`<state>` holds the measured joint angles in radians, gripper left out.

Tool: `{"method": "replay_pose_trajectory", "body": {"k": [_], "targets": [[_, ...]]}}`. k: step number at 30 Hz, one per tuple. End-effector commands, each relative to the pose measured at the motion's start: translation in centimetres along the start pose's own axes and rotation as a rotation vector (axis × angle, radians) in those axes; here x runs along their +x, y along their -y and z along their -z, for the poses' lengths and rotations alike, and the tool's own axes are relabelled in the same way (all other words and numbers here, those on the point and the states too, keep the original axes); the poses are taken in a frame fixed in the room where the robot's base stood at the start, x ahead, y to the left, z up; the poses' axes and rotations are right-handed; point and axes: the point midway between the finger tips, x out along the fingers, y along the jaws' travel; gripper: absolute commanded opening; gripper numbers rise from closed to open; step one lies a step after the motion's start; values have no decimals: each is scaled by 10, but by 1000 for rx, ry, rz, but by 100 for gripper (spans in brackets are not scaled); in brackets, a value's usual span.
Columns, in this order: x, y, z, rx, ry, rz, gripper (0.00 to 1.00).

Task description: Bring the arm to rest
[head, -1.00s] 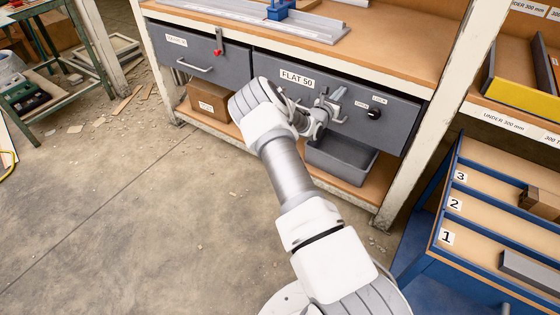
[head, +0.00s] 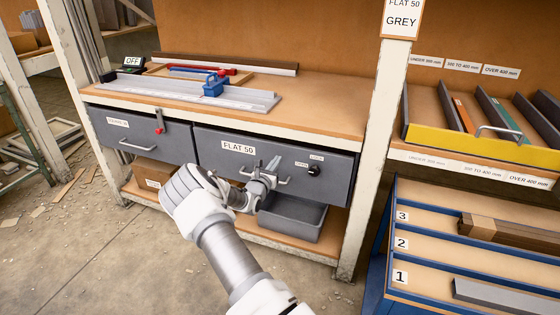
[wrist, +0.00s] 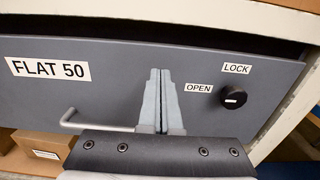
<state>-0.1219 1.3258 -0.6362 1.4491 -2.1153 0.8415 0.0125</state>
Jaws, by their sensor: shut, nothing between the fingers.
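My gripper (head: 271,163) is shut and empty, in front of the grey drawer labelled FLAT 50 (head: 214,160). In the wrist view its two fingers (wrist: 160,75) are together and point up across the drawer front (wrist: 110,65). The drawer's bar handle (wrist: 85,123) is partly hidden behind the fingers and wrist. I cannot tell whether the fingers touch the drawer front. A black knob (wrist: 232,97) with OPEN and LOCK labels is to the right of the fingers, apart from them. My arm reaches forward from the bottom of the head view.
A grey bin (head: 292,222) stands on the shelf below the drawer. A bench post (head: 372,150) and a blue numbered rack (head: 395,220) stand at right. Open floor is at lower left.

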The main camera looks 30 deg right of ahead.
Motion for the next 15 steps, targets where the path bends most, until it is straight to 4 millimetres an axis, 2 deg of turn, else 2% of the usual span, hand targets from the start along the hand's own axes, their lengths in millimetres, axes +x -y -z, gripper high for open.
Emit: {"method": "replay_pose_trajectory", "body": {"k": [1,6,10,15], "targets": [[-15,-2,-3,-4,-4,-3,0],[-55,-1,-3,-3,-3,-3,0],[-78,0,-2,-3,-3,-2,0],[-95,0,0,-1,-2,-1,0]]}}
